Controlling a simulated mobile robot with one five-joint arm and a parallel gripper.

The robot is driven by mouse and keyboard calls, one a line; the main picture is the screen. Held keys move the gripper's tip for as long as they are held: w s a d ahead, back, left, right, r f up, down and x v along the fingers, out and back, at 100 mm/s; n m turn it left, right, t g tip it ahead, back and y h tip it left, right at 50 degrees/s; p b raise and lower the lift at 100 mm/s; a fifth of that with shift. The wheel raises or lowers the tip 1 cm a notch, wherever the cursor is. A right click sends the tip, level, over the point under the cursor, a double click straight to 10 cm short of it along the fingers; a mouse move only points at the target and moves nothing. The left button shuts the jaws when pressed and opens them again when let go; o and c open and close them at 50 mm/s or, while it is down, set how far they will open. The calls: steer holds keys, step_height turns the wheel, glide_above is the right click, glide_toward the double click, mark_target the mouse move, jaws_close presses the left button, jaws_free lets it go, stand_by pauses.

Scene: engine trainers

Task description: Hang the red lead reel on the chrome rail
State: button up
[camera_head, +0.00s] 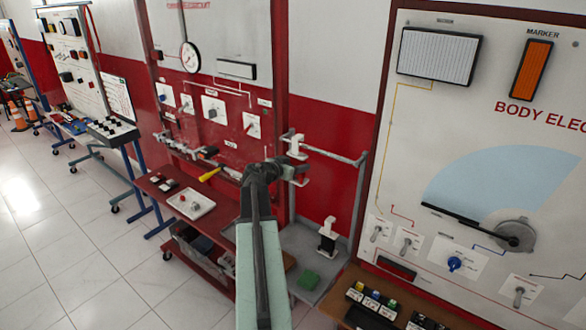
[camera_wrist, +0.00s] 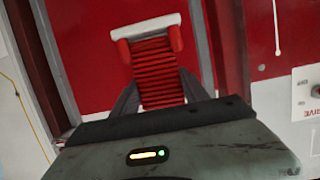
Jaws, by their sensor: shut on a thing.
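My gripper (camera_head: 284,170) is shut on the red lead reel (camera_wrist: 157,72). The wrist view shows its ribbed red winding between my fingers and a white top piece beyond them. In the head view, the reel's white top (camera_head: 297,147) appears close to the left part of the chrome rail (camera_head: 335,155); its red winding blends with the red wall and is partly hidden by my gripper. I cannot tell whether reel and rail touch. The rail is not clear in the wrist view.
The body electrics board (camera_head: 480,120) stands close on the right. A red bench (camera_head: 160,187) with a white tray is at left.

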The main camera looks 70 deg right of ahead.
steer(key=shift+s+d, duration=0.2)
steer(key=shift+d, duration=0.65)
steer(key=shift+d+f, duration=0.2)
steer(key=shift+d, duration=0.1)
steer(key=shift+a+f+b, duration=0.1)
steer(key=shift+f+b, duration=0.85)
steer(key=shift+b, duration=0.15)
steer(key=o, duration=1.6)
steer(key=shift+a, duration=0.1)
steer(key=p+v, duration=0.2)
steer(key=v, duration=0.5)
steer(key=shift+a+r, duration=0.2)
steer(key=shift+a, duration=0.05)
